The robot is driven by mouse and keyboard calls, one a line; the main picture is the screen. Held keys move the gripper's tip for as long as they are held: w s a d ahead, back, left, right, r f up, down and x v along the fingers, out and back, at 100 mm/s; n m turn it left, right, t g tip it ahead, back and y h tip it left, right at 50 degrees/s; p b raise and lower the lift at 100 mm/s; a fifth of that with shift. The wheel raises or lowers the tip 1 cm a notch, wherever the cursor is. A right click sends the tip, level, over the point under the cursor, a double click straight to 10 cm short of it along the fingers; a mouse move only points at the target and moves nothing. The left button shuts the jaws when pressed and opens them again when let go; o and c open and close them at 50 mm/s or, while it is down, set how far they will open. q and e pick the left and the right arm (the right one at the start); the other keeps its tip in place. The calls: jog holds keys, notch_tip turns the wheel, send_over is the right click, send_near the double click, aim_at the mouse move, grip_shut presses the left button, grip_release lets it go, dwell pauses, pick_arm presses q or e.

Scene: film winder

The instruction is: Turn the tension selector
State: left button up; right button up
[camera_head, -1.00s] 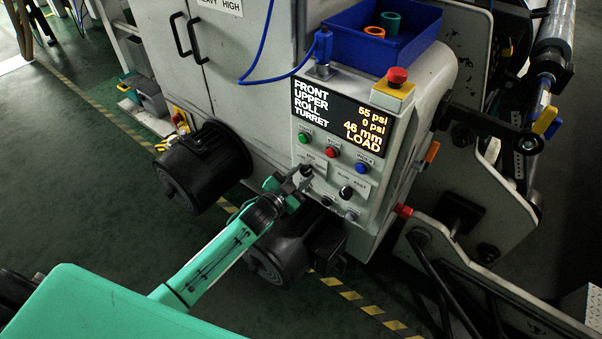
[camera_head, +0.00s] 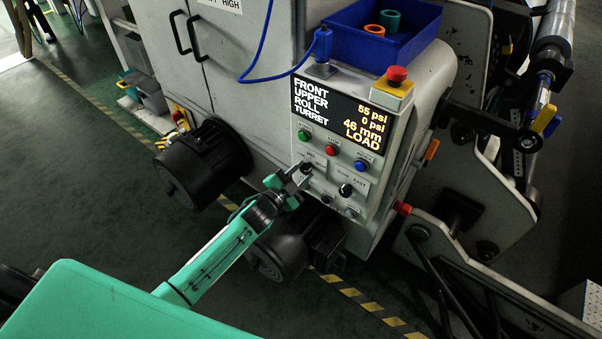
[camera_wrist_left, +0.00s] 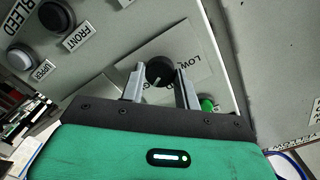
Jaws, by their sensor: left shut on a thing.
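The tension selector is a black round knob (camera_wrist_left: 160,71) with a pale pointer mark, on a light plate lettered LOW in the left wrist view. In the head view the selector (camera_head: 307,168) sits on the control panel below the green button. My left gripper (camera_head: 298,174) reaches it from the lower left. In the left wrist view the gripper's two grey fingers (camera_wrist_left: 159,80) are on either side of the knob, shut on it. The fingers partly cover the knob and plate in the head view. My right gripper is not in view.
The panel display (camera_head: 338,115) reads 55 psi, 0 psi, 46 mm and LOAD. A red button (camera_head: 331,149), a blue button (camera_head: 361,166) and another black knob (camera_head: 346,190) are close by. A red emergency button (camera_head: 397,75) stands above. Black motors (camera_head: 205,165) project at the left.

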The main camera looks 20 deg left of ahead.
pick_arm(q)
jog(key=o, duration=1)
jog(key=v, duration=1.4)
jog(key=shift+w, duration=0.1)
